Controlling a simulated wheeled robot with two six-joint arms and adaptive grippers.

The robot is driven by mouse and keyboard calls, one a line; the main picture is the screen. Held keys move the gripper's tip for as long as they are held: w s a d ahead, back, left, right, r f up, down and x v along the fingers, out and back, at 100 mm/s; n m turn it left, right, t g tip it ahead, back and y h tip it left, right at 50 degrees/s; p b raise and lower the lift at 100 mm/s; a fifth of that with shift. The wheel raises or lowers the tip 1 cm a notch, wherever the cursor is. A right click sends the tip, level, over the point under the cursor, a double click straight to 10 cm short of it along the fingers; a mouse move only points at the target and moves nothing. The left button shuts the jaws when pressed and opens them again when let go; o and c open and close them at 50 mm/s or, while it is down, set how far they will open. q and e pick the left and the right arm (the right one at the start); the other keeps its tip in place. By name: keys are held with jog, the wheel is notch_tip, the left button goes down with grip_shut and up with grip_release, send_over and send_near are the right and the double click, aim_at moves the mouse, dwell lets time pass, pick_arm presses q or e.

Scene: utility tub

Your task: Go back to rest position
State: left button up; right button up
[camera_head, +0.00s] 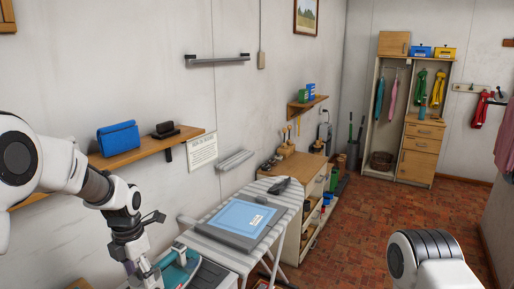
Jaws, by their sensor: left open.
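My left arm comes in from the left, and its gripper (143,272) points down near the bottom edge of the view. The gripper is open, with its fingertips beside a teal and white object (178,272). I cannot tell whether they touch it. The lower part of the gripper is partly hidden and close to the picture edge. Part of my right arm shows at the lower right, but its gripper is out of view.
A wooden wall shelf (145,151) with a blue bag (118,138) is close to my left arm. A low wooden cabinet (300,168) stands behind the board. Brick floor (365,225) is clear at right.

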pick_arm(q)
jog(key=s+d+f+m, duration=0.1)
jog(key=s+f+m, duration=0.45)
jog(key=f, duration=0.45)
jog(key=s+d+f+m, duration=0.1)
jog(key=s+f+m, duration=0.4)
jog(key=f+m, duration=0.3)
jog(key=s+d+f+m+b, duration=0.1)
jog(key=s+f+m, duration=0.6)
jog(key=s, duration=0.4)
jog(key=s+f+m, duration=0.4)
jog(key=s+m, duration=0.5)
jog(key=s, duration=0.3)
notch_tip(320, 180, down, 11)
jog(key=w+b, duration=0.1)
jog(key=b, duration=1)
pick_arm(e)
notch_tip(320, 180, down, 12)
jog(key=shift+w, duration=0.15)
pick_arm(q)
jog(key=shift+w, duration=0.1)
jog(key=shift+c, duration=0.2)
pick_arm(e)
jog(key=shift+a+f, duration=0.1)
